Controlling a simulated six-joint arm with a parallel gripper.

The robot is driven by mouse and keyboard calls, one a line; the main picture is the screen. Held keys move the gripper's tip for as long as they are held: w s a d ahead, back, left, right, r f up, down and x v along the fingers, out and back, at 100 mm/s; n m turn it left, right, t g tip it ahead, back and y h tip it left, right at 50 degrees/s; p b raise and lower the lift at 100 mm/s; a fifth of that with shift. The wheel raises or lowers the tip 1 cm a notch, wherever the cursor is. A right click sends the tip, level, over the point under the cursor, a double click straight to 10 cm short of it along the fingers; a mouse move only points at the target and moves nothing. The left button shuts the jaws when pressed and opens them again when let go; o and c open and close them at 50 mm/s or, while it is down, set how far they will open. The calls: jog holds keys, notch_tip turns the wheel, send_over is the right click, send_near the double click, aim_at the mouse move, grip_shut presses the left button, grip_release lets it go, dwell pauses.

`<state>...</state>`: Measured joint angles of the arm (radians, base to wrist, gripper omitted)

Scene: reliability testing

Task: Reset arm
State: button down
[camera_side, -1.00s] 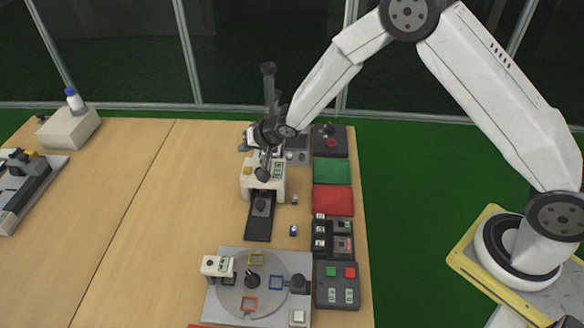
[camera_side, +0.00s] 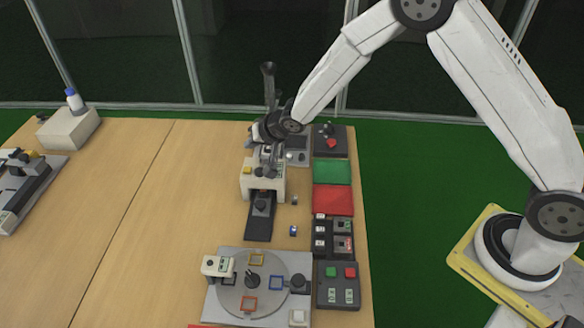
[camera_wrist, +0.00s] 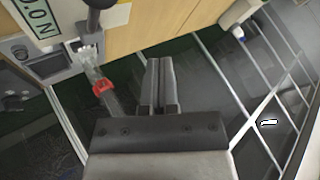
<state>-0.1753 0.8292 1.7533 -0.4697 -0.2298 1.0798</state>
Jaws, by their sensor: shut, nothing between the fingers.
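My gripper (camera_wrist: 161,84) shows in the wrist view with its two grey fingers together and nothing between them. In the side view my gripper is small and dark beside my wrist, above the white press-like machine (camera_side: 250,186), and its fingertips are hard to make out. The machine has a yellow button, a label and a dark slide (camera_side: 260,226) reaching out in front. In the wrist view a lettered panel (camera_wrist: 38,18) and a black knob (camera_wrist: 100,4) are at the upper left, apart from the fingers.
A turntable plate (camera_side: 222,305) with coloured square frames is at the front. Green (camera_side: 332,171) and red (camera_side: 333,200) pads and button boxes (camera_side: 337,298) line the right edge. A white box (camera_side: 68,130) with a bottle stands far left. The middle-left tabletop (camera_side: 160,215) is clear.

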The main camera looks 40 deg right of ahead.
jog(key=s+d+r+n+g+h, duration=0.1)
jog(key=s+d, duration=0.3)
jog(key=s, duration=0.5)
jog(key=s+d+r+n+g+h, duration=0.1)
jog(key=s+d+r+n+g, duration=0.1)
jog(key=s, duration=0.8)
jog(key=s+d+r+n+g, duration=0.1)
jog(key=s+d+r+g, duration=0.1)
jog(key=s+d+r, duration=0.3)
jog(key=s+d, duration=0.1)
jog(key=s, duration=0.3)
jog(key=shift+s+r+n+g+h, duration=0.15)
jog(key=shift+s+n+g+h, duration=0.15)
jog(key=shift+s+g+h, duration=0.1)
jog(key=shift+w, duration=0.15)
